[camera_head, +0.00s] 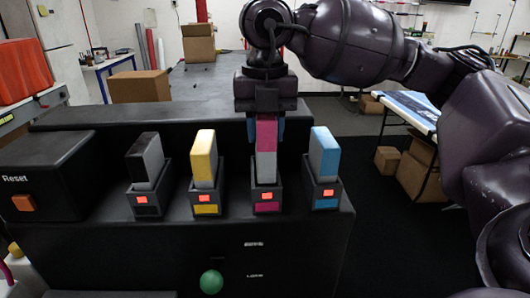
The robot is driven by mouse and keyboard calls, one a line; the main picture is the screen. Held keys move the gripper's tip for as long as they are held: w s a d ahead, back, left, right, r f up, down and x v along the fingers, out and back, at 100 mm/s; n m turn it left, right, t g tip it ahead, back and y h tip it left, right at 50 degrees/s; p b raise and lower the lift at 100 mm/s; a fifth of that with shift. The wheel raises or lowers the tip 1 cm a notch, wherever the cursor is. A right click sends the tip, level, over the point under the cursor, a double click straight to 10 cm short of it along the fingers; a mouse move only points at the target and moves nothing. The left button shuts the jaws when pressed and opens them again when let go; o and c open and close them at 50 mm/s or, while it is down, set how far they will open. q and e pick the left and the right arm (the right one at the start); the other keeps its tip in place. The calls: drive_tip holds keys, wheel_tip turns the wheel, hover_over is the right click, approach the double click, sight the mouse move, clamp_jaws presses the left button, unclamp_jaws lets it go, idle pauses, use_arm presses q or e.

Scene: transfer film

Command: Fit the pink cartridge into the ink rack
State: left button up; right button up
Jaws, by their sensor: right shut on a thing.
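The pink cartridge (265,135) is upright, with a pink upper part and a grey lower part. My right gripper (266,115) comes down from above and is shut on its top. The cartridge's lower end is at the mouth of the magenta-labelled slot (266,203) of the ink rack. I cannot tell how deep it sits. Black (145,160), yellow (204,158) and cyan (324,152) cartridges stand in the other slots. Each slot has a small red-orange light on its front. My left gripper is not in view.
A black box labelled Reset (45,172) with an orange button stands left of the slots. A green knob (211,281) is on the front below. A dark raised ledge (85,119) runs behind the rack. A table and cardboard boxes (415,168) are off to the right.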

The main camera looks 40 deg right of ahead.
drive_tip(key=shift+f, duration=2.4)
drive_tip(key=shift+f, duration=0.2)
drive_tip(key=o, duration=1)
drive_tip(key=shift+r, duration=0.1)
drive_tip(key=shift+o, duration=0.2)
drive_tip(key=shift+r, duration=0.1)
drive_tip(key=shift+r, duration=0.3)
wheel_tip(320, 180, up, 12)
drive_tip(key=shift+f, duration=0.25)
